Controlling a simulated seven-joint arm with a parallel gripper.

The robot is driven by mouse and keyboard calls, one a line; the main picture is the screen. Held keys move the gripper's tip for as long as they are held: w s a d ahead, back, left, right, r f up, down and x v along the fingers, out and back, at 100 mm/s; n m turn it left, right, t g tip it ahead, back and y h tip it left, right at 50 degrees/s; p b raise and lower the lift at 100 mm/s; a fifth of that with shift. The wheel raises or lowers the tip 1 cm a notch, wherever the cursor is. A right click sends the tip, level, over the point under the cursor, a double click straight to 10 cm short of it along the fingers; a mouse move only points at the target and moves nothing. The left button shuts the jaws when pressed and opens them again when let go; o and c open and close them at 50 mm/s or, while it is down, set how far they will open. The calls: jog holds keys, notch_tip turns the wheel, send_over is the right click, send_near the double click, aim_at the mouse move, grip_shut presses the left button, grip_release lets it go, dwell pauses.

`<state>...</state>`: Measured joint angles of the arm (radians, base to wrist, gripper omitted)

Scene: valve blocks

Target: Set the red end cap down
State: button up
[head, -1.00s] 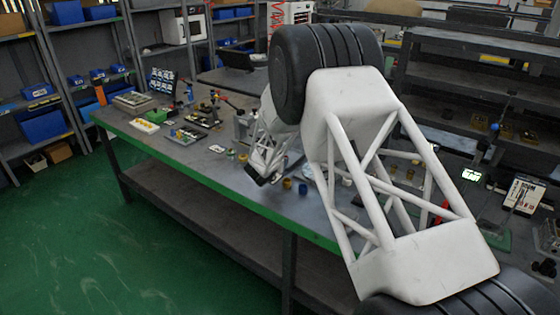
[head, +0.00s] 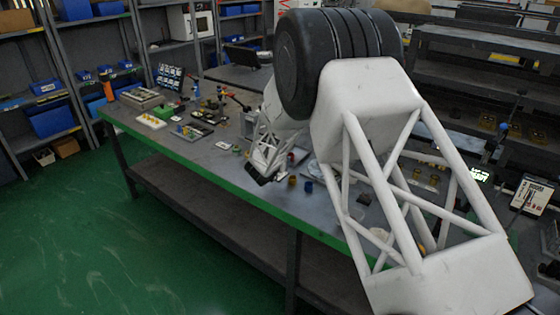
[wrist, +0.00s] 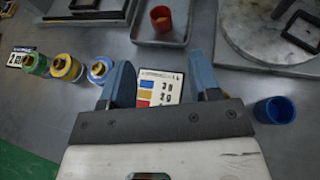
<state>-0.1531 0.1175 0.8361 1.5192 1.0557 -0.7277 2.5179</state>
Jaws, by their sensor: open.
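A red round cap (wrist: 160,18), hollow with a tan inside, stands upright in a shallow grey tray (wrist: 143,38) at the top of the wrist view. My gripper (wrist: 162,80) is open with its two blue fingers apart and nothing between them. The tray and red cap lie beyond the fingertips, apart from them. A card with coloured squares (wrist: 158,90) shows beneath, in the gap between the fingers. In the head view my gripper (head: 262,174) is low over the bench near its front edge.
Green (wrist: 35,64), yellow (wrist: 65,68) and blue (wrist: 99,70) valve parts with brass tops stand left of my gripper. A blue cup (wrist: 273,110) stands right. A round grey plate (wrist: 275,30) is at the upper right. Bare bench lies between.

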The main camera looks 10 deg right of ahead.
jog(key=shift+r, duration=0.1)
jog(key=s+a+r+n+g+y, duration=0.2)
jog(key=s+r+n+y, duration=0.6)
jog(key=s+r+n, duration=1.3)
jog(key=s+d+r+n+g, duration=0.1)
jog(key=s+d+n+g, duration=0.1)
jog(key=s+n, duration=0.5)
jog(key=s+d+r+n+g+h, duration=0.1)
jog(key=s+n, duration=0.6)
jog(key=s, duration=1.2)
jog(key=s+d+r+n+g, duration=0.2)
jog(key=s+n, duration=0.4)
jog(key=s, duration=0.7)
jog(key=shift+s+d+n+g, duration=0.3)
jog(key=shift+d+n+g, duration=0.15)
jog(key=shift+g, duration=0.65)
